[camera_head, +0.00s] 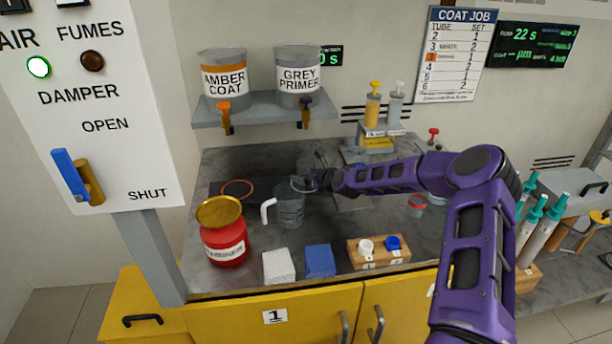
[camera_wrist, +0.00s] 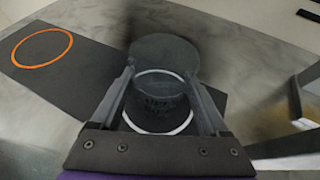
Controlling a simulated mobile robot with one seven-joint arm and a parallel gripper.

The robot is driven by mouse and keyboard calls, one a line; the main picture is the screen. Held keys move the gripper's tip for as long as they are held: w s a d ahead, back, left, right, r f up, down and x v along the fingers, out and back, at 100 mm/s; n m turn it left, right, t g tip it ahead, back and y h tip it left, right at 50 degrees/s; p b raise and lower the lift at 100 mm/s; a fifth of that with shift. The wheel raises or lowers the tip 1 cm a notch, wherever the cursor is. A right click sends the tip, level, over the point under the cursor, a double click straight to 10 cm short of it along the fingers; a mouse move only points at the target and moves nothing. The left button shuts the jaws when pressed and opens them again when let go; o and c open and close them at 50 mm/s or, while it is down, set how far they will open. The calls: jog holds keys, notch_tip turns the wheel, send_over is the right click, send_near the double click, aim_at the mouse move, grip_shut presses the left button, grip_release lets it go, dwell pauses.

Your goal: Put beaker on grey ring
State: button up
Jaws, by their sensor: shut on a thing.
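In the wrist view my gripper's fingers (camera_wrist: 160,90) stand on either side of the dark, see-through beaker (camera_wrist: 165,55). A pale ring (camera_wrist: 158,132) shows between the fingers, overlapping the beaker. I cannot tell whether the beaker's base touches the surface below.
A dark mat (camera_wrist: 92,75) carries an orange ring (camera_head: 237,189) left of the beaker. A red can (camera_head: 224,246) with a gold lid stands front left. A white block (camera_head: 278,266), a blue block (camera_head: 319,261) and a wooden holder (camera_head: 379,252) line the front edge. A shelf (camera_head: 262,110) hangs behind.

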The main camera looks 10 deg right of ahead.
jog(key=shift+f, duration=0.2)
jog(key=o, duration=1.2)
jog(key=shift+r, duration=0.15)
jog(key=shift+r, duration=0.25)
jog(key=v, duration=0.7)
jog(key=shift+s+d+p, duration=0.1)
jog(key=shift+s+p, duration=0.15)
jog(key=shift+p, duration=0.05)
jog(key=shift+f, duration=0.1)
